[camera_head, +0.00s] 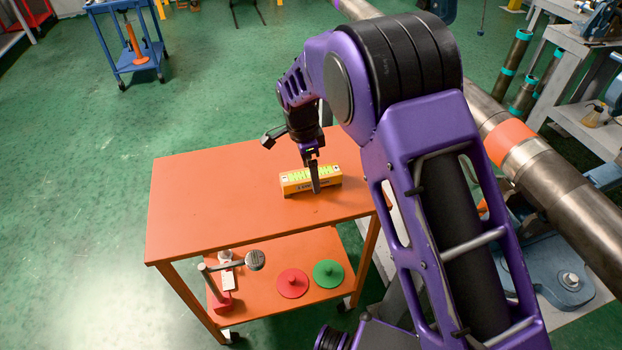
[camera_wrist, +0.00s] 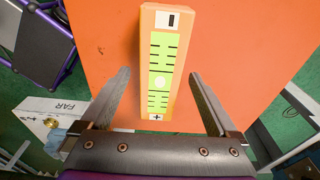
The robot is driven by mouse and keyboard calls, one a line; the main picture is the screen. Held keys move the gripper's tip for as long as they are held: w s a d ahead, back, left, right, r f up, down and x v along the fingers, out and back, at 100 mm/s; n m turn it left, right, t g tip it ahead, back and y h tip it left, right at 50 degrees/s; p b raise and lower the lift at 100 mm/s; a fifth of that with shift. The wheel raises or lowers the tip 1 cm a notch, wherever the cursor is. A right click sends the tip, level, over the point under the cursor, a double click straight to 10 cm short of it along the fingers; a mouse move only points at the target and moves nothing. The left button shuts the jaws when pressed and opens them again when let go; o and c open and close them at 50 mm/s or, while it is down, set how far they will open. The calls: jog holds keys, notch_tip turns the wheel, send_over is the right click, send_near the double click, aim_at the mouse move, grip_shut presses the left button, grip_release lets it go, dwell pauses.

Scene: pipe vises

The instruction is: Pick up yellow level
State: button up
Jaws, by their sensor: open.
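The yellow level (camera_head: 300,181) lies on the orange top of a cart (camera_head: 205,205), towards its right side. In the wrist view my gripper (camera_wrist: 162,78) is open, with one finger on each side of the level and a visible gap to both. Whether the fingertips reach the level's height is hard to tell.
The cart's lower shelf holds a red disc (camera_head: 292,283), a green disc (camera_head: 328,273) and a red-based tool (camera_head: 222,300). A large pipe (camera_head: 560,180) runs along the right. A blue cart (camera_head: 125,60) stands at the back left. The left part of the orange top is clear.

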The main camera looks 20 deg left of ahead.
jog(key=shift+f, duration=0.45)
grip_shut()
